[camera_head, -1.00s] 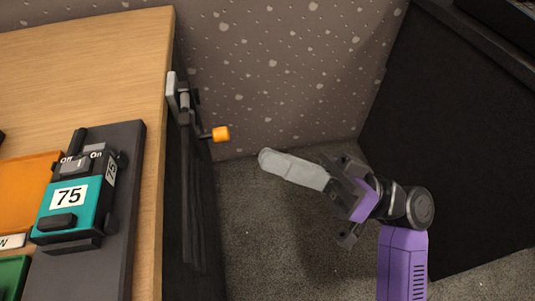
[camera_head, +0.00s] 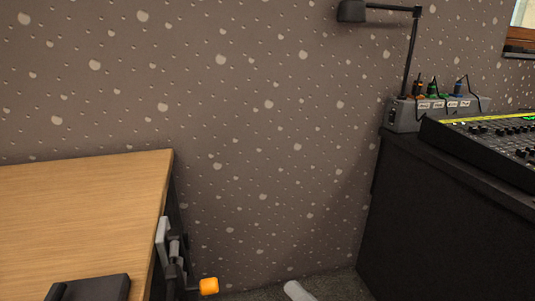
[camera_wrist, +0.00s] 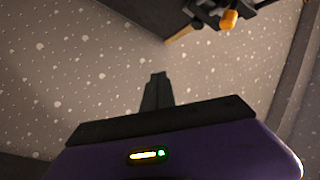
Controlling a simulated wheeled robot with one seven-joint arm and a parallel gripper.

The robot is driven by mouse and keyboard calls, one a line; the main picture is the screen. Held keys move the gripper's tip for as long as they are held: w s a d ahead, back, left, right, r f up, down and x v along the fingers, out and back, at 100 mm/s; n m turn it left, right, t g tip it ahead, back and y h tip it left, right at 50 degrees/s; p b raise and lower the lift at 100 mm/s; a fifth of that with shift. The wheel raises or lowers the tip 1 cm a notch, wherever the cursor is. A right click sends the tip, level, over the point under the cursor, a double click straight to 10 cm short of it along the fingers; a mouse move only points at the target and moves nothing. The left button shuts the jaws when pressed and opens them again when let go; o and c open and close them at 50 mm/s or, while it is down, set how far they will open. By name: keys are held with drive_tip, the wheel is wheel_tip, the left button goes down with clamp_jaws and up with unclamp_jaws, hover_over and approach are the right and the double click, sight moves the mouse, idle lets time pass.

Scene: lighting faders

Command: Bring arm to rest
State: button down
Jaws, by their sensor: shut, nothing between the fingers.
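My gripper (camera_wrist: 157,78) shows in the wrist view as dark fingers close together, pointing up the picture from a dark and purple body. The fingers are shut with nothing between them. They are apart from the wall and from the orange-ended clamp. In the head view only a light grey rounded tip (camera_head: 298,291) shows at the bottom edge; the rest of my arm is out of that picture.
A wooden table (camera_head: 80,205) stands at the left with a clamp (camera_head: 168,245) and orange knob (camera_head: 208,286) on its side. The knob also shows in the wrist view (camera_wrist: 229,19). A black cabinet (camera_head: 440,220) bearing a mixing console (camera_head: 490,140) stands right. The gap between looks clear.

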drive_tip(key=s+d+f+m+t+h, duration=0.2)
drive_tip(key=s+d+f+m+h, duration=0.1)
drive_tip(key=s+d+f+h, duration=0.75)
drive_tip(key=s+d+r+n+g+h, duration=0.1)
drive_tip(key=s+d+n, duration=0.1)
drive_tip(key=s, duration=0.9)
drive_tip(key=s+d+r+n+g+h, duration=0.1)
drive_tip(key=s+d+r+n, duration=0.1)
drive_tip(key=s, duration=0.9)
wheel_tip(320, 180, up, 34)
drive_tip(key=p, duration=3.5)
drive_tip(key=shift+a, duration=0.15)
